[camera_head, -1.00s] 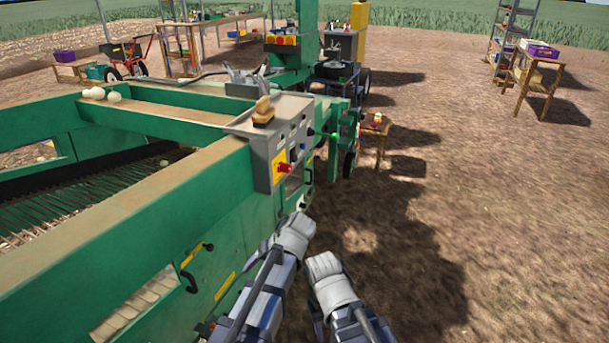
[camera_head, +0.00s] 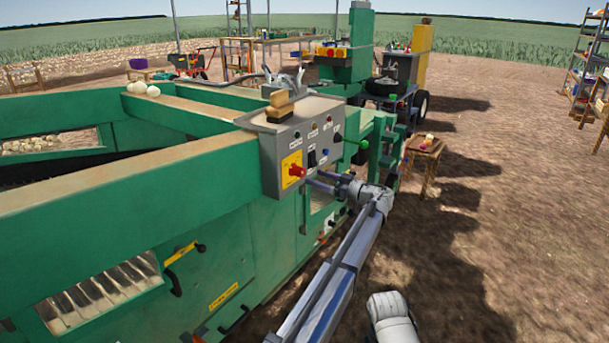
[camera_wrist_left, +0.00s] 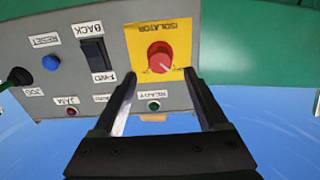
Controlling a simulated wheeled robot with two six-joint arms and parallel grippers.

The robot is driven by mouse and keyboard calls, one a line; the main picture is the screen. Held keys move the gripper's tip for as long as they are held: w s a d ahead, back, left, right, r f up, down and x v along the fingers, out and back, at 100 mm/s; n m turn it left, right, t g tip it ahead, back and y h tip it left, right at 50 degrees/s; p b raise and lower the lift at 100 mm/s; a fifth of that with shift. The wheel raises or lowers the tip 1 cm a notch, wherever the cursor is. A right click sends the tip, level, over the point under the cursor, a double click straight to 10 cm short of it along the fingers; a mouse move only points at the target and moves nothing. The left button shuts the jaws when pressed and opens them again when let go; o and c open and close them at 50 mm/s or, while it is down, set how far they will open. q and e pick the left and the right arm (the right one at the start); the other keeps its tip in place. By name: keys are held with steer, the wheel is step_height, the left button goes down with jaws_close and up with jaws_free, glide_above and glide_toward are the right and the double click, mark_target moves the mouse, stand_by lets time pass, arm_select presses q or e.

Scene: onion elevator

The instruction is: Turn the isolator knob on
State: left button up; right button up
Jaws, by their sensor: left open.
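The isolator knob (camera_head: 296,170) is red on a yellow plate, at the left of the grey control box's front face. In the left wrist view the red knob (camera_wrist_left: 160,57) sits on its yellow plate (camera_wrist_left: 180,35) marked ISOLATOR, with a small light pointer mark. My left gripper (camera_head: 314,182) is open in front of the panel, just right of the knob. In the left wrist view its fingers (camera_wrist_left: 158,85) are apart, the right tip close to the plate's lower edge; the knob lies beyond and between them, not gripped. My right arm shows low in the head view; its fingers are hidden.
The grey control box (camera_head: 272,130) also bears a black rocker switch (camera_wrist_left: 97,55), a blue knob (camera_wrist_left: 51,62) and small lights. A brush-like wooden object (camera_head: 280,104) lies on top. The green machine (camera_head: 120,235) fills the left. Open soil lies right.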

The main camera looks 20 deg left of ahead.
mark_target(303, 173)
arm_select(q)
steer(key=x, duration=0.7)
steer(key=shift+a+f, duration=0.1)
steer(key=shift+a, duration=0.1)
jaws_close()
stand_by(0.4)
